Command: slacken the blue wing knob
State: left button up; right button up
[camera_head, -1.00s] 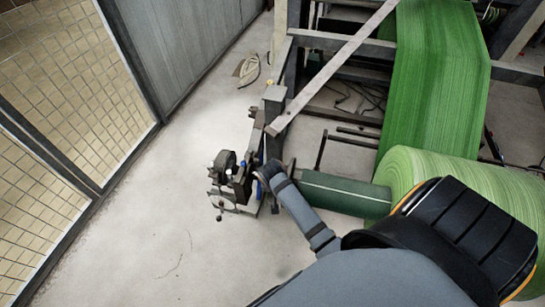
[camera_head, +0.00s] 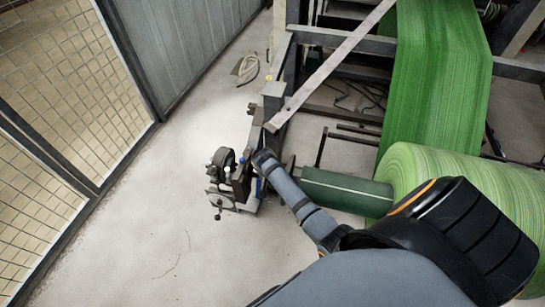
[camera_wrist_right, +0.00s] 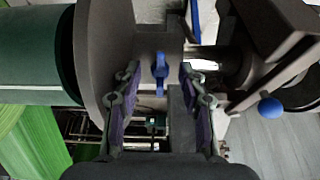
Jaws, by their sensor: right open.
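The blue wing knob (camera_wrist_right: 159,72) shows in the right wrist view, upright, in front of a grey metal plate. My right gripper (camera_wrist_right: 159,84) is open, with one finger on each side of the knob in the picture. Gaps show between the fingers and the knob; I cannot tell how deep the knob lies between them. In the head view my right gripper (camera_head: 260,160) is small, beside the roll stand, and the wing knob cannot be made out there. My left gripper is not in view.
The roll stand (camera_head: 221,183) has a handwheel and levers. A dark green core (camera_head: 345,192) leads to the green roll (camera_head: 470,190). Floor is clear left of the stand.

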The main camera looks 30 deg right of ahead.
jog(key=shift+d+f, duration=0.1)
jog(key=shift+f, duration=0.05)
grip_shut()
dwell(0.4)
